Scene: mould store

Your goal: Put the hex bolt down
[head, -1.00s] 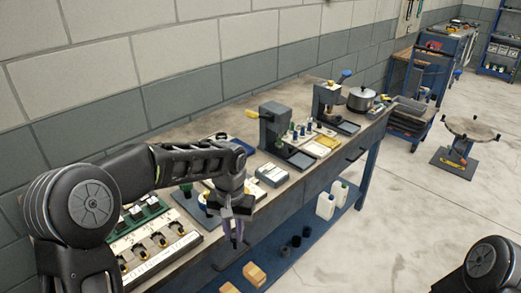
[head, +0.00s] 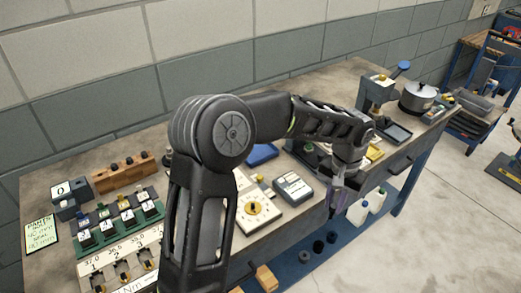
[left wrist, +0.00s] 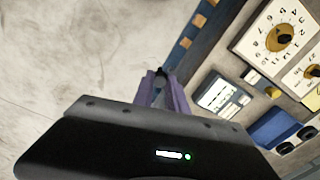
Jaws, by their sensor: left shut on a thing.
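My left gripper (head: 338,197) points down at the bench's front edge, to the right of a grey box with a display. In the left wrist view its purple fingers (left wrist: 161,84) are shut on a small dark piece, the hex bolt (left wrist: 161,72). Only the bolt's dark end shows between the fingertips, and I cannot make out its shape. In the head view the bolt is too small or hidden to tell. Below the fingertips the wrist view shows pale floor and the lower shelf's edge. My right gripper is not in view.
The workbench (head: 75,157) carries a dial plate (head: 257,208), the grey display box (head: 293,188), a blue tray (head: 262,154), a press (head: 376,92) and a pot (head: 417,97). White bottles (head: 358,211) stand on the lower blue shelf. Bare benchtop lies along the wall.

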